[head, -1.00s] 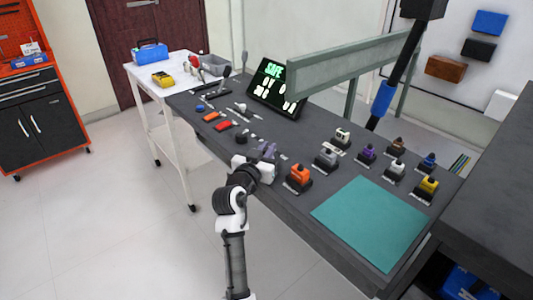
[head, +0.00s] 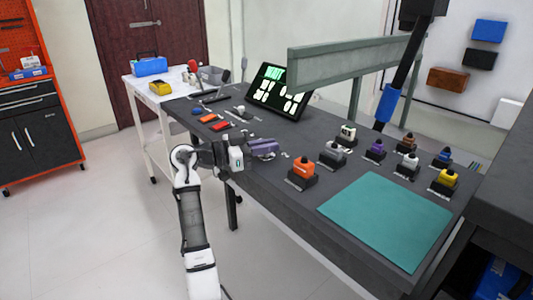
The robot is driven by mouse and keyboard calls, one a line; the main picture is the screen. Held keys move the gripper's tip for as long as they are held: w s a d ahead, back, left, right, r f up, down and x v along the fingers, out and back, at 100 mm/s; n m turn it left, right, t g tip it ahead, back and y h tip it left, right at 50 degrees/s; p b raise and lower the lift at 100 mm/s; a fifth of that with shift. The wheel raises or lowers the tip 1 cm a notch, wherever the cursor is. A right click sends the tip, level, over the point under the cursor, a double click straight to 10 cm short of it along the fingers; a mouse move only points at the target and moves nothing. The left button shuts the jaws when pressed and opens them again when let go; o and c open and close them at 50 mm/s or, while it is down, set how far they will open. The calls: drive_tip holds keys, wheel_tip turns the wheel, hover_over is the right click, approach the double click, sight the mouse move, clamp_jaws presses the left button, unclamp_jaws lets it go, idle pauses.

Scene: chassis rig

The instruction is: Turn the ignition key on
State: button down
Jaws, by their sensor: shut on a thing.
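My gripper (head: 246,156) is at the front edge of the dark bench, at the left end of a small purple-grey housing (head: 265,147). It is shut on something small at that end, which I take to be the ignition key. The key itself is hidden by the fingers, and its turned angle cannot be read. My white and black arm reaches up to it from below.
A black display panel (head: 280,90) with a green field and white marks stands behind. Orange and red switches (head: 208,118) lie to the left. Several connectors, one orange (head: 304,170), stand right beside a teal mat (head: 385,222). A grey-green rail (head: 352,60) crosses above the bench.

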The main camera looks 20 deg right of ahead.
drive_tip(key=shift+m+g, duration=0.9)
drive_tip(key=shift+g, duration=0.3)
drive_tip(key=shift+g+b, duration=0.3)
drive_tip(key=c, duration=1.5)
unclamp_jaws()
drive_tip(key=shift+o, duration=0.2)
drive_tip(key=w+a, duration=0.2)
drive_tip(key=a, duration=1.1)
drive_tip(key=shift+w+a, duration=0.25)
drive_tip(key=shift+w, duration=0.05)
